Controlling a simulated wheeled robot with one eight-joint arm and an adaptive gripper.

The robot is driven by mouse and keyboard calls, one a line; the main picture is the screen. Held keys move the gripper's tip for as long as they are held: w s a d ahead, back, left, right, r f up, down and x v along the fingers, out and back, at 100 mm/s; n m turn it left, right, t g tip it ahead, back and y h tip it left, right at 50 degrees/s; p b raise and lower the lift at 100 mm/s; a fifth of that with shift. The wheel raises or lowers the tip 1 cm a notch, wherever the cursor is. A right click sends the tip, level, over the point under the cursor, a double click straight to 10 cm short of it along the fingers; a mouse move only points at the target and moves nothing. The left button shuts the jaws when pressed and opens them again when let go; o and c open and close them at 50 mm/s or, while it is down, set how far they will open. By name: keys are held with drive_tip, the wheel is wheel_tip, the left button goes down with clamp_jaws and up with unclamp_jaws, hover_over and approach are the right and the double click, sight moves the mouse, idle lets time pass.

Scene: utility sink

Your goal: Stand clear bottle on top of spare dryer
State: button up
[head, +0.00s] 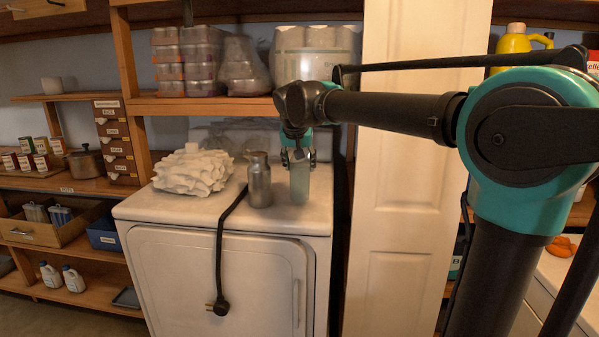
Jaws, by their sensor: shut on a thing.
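The spare dryer (153,207) is white, with a flat top and a round-cornered front door. The clear bottle (299,186) is a pale, see-through upright shape at the right part of the dryer top. My gripper (298,158) points down over it and is shut on its upper end. The bottle looks upright, with its base at the level of the dryer top; whether it touches the surface I cannot tell for sure. My arm comes in from the right, above the dryer.
A grey metal bottle (259,182) stands just left of the clear bottle. A white ruffled object (193,172) sits on the dryer's left. A black power cord (219,260) hangs down the front. A shelf (205,106) with containers is above; a white door panel (399,200) is to the right.

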drive_tip(key=shift+f, duration=1.25)
drive_tip(key=o, duration=1.6)
drive_tip(key=v, duration=1.2)
